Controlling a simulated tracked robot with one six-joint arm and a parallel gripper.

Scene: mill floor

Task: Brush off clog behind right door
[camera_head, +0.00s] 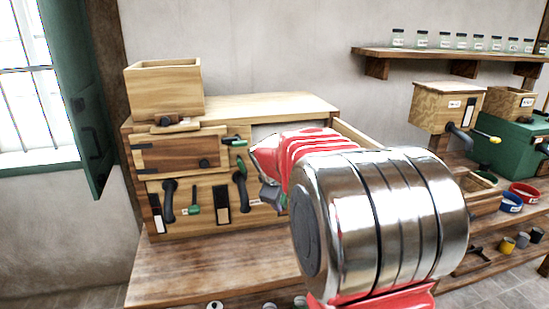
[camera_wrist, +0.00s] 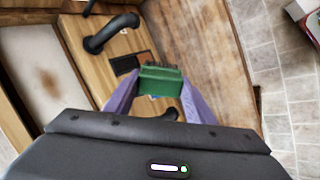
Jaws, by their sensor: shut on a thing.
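My gripper (camera_wrist: 158,88) is shut on a green brush (camera_wrist: 160,78), held between purple fingers with dark bristles facing away from the wrist. In the head view, my red and silver arm hides much of the cabinet's right side. The wooden cabinet (camera_head: 250,105) has a shut left door (camera_head: 180,153) with dark hinges. The right door (camera_head: 357,133) appears swung open, its edge showing behind my arm. In the wrist view, a pale panel (camera_wrist: 38,62) inside a wooden frame carries a brown smudge (camera_wrist: 48,84), apparently the clog. The brush is apart from it, over the handled front.
Black curved handles stick out of the cabinet front, one (camera_head: 168,200) at left and another (camera_head: 240,191) nearer my arm. A wooden hopper (camera_head: 164,88) stands on top. The bench (camera_head: 190,268) is mostly clear in front. A jar shelf (camera_head: 450,54) is at the right.

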